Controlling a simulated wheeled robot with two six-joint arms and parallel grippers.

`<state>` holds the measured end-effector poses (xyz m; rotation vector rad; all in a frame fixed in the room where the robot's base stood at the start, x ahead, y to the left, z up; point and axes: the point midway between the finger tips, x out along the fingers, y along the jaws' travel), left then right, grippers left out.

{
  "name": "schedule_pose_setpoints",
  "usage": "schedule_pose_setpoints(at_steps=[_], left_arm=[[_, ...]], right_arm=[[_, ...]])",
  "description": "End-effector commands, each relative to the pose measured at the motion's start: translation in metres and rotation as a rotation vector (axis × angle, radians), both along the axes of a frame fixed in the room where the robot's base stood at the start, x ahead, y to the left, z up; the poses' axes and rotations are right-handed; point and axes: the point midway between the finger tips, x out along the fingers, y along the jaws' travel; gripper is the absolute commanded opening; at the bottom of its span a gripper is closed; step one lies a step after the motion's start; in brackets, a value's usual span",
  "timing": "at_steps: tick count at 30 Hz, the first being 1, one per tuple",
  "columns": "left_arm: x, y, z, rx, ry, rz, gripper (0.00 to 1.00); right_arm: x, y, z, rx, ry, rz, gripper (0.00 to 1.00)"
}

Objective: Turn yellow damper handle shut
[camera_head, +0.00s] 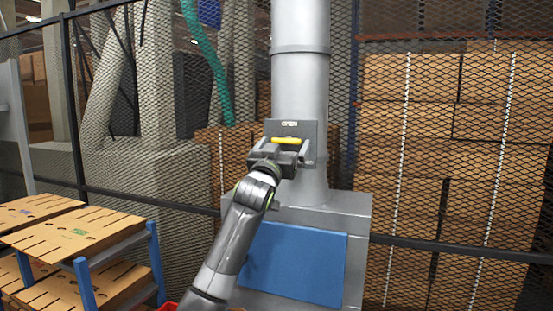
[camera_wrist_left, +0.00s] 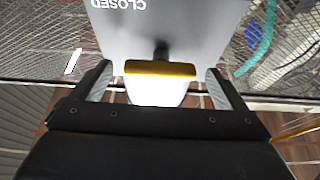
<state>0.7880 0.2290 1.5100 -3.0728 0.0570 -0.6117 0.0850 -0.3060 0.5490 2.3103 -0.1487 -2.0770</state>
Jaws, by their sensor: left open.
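The yellow damper handle (camera_head: 286,140) is a short bar lying level on a grey plate (camera_head: 306,128) on the upright metal duct. The plate carries the word OPEN above the handle. In the left wrist view the yellow handle (camera_wrist_left: 160,69) lies across the picture between my fingers, on a dark stem, and CLOSED shows upside down on the plate (camera_wrist_left: 185,22). My left gripper (camera_head: 290,150) is open in front of the handle. In the wrist view its fingers (camera_wrist_left: 159,75) stand apart at either end of the bar, with gaps. My right gripper is not in view.
The grey duct (camera_head: 300,85) rises from a grey cabinet with a blue panel (camera_head: 295,265). A wire mesh fence (camera_head: 400,130) stands behind, with stacked cartons (camera_head: 400,190) beyond. A blue-legged rack (camera_head: 150,255) with cardboard sheets stands at the lower left.

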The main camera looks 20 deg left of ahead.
Motion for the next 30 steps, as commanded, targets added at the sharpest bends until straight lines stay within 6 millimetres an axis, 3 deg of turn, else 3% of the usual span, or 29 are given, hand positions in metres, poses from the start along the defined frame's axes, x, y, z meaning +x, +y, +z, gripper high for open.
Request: schedule_pose_setpoints(at_steps=[8,30], left_arm=[[-0.027,0.002,-0.016,0.001,-0.002,0.0,0.95],[-0.141,0.006,-0.062,0.001,-0.002,0.0,0.95]], right_arm=[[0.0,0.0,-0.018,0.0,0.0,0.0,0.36],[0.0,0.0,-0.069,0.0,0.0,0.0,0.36]])
